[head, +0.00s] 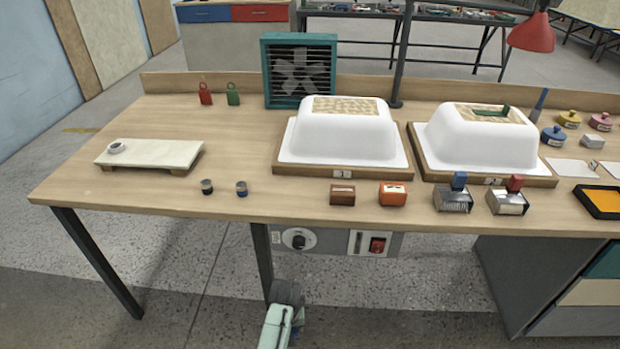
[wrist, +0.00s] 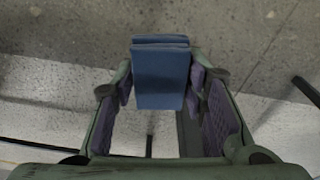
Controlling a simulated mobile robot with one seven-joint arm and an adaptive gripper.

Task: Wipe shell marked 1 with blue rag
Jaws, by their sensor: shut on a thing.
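The shell marked 1 (head: 345,135) is a white tub-shaped shell lying upside down on a wooden board with a "1" label (head: 342,174). A tan patterned patch shows on its top. The blue rag (wrist: 160,80) is a folded dark blue piece in the wrist view. My gripper (wrist: 162,88) is shut on it, with the rag between the two purple-padded fingers. Grey floor lies beyond the rag.
A second white shell (head: 475,140) marked 2 sits to the right, with a green item on top. Brown (head: 342,194) and orange (head: 393,194) blocks stand before shell 1. A fan (head: 299,70) and a dark post (head: 402,60) stand behind.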

